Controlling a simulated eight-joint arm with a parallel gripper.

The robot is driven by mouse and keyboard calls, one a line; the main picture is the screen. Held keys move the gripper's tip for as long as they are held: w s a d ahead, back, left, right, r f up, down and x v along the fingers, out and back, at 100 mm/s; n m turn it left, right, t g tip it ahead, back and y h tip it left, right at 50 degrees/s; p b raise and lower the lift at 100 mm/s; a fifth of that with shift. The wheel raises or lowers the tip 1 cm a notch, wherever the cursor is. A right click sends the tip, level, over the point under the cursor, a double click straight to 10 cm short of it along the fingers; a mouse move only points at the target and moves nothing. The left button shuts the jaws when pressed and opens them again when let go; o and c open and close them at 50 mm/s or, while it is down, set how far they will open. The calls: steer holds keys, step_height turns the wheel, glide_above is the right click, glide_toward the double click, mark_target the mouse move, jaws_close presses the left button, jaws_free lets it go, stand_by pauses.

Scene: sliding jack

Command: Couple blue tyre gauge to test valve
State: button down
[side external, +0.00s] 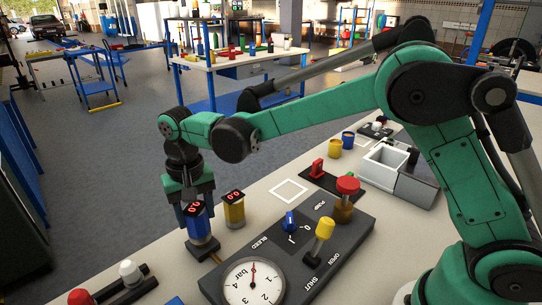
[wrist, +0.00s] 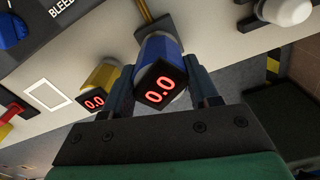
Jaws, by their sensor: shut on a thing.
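The blue tyre gauge (side external: 199,226) stands upright at the left end of the black panel, its red display reading 0.0. My gripper (side external: 198,200) is shut on it from above. In the wrist view the blue gauge (wrist: 160,75) sits between my two fingers (wrist: 160,90). A dark base (side external: 203,249) lies directly under the gauge, with a thin brass pipe (side external: 215,258) running toward the panel; this looks like the test valve. I cannot tell whether gauge and valve are joined, as the gauge hides the contact.
A yellow gauge (side external: 234,210) stands close to the right. A white-outlined square (side external: 289,191) on the bench is empty.

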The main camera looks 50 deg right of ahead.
mark_target(195, 209)
steer(key=shift+f, duration=0.45)
steer(key=shift+c, duration=0.8)
jaws_free()
steer(key=shift+r, duration=2.8)
